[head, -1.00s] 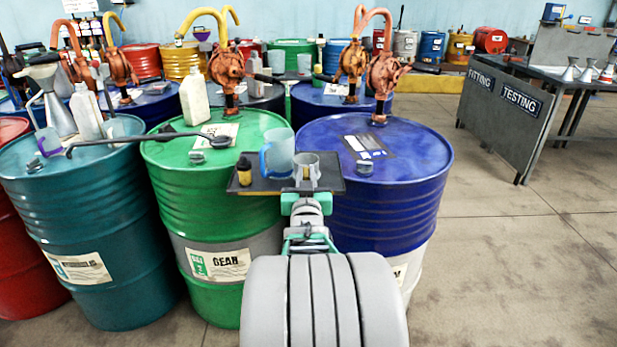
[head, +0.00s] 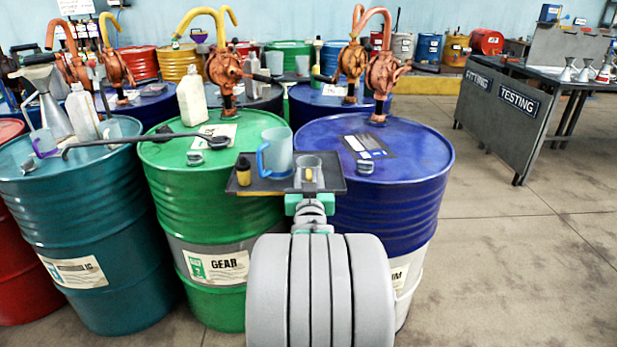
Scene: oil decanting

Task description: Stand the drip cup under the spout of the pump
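A clear cup (head: 308,168), which may be the drip cup, stands at the right of a small dark tray (head: 236,188). Something yellow shows in or through it. My gripper (head: 310,203) is at the tray's front edge, just below the cup in the picture. Its green parts show, but its fingertips and any grip are unclear. An orange pump (head: 383,75) stands on the blue drum (head: 385,205), its spout (head: 372,14) curving left.
A blue-handled jug (head: 277,152) and a small yellow-and-black bottle (head: 243,171) share the tray. A white bottle (head: 192,102) stands on the green drum. A teal drum (head: 90,235) with a funnel (head: 55,115) is at left. Floor at right is clear before the bench (head: 500,115).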

